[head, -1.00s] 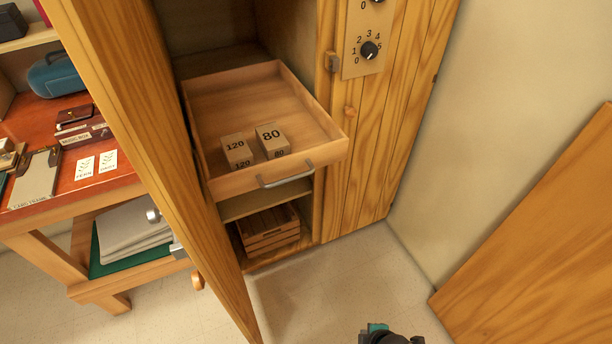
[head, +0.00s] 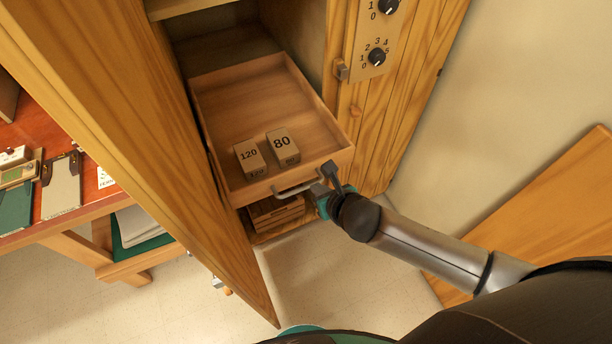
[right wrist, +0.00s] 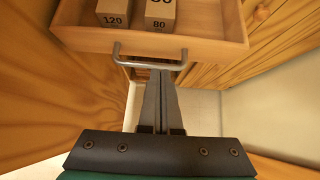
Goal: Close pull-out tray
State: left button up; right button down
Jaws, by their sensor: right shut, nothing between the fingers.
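The wooden pull-out tray (head: 318,168) sticks out of the open cabinet and holds two small blocks, one marked 120 (head: 249,157) and one marked 80 (head: 283,146). A grey bar handle (head: 296,188) is on its front. My right gripper (head: 325,174) is shut and empty, by the right end of the handle. In the right wrist view its fingers (right wrist: 160,82) lie together in line with the handle (right wrist: 150,56) and the tray front (right wrist: 205,48); whether they touch I cannot tell. My left gripper is not in view.
An open cabinet door (head: 150,150) stands left of the tray. A wooden crate (head: 275,213) sits on the shelf below. A panel with dials (head: 375,50) is on the right. A workbench (head: 85,205) is at the left, and a wooden board (head: 560,205) leans at the right.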

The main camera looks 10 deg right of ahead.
aim_at(301, 177)
jog(key=shift+b+x, duration=1)
jog(key=shift+x, duration=3.75)
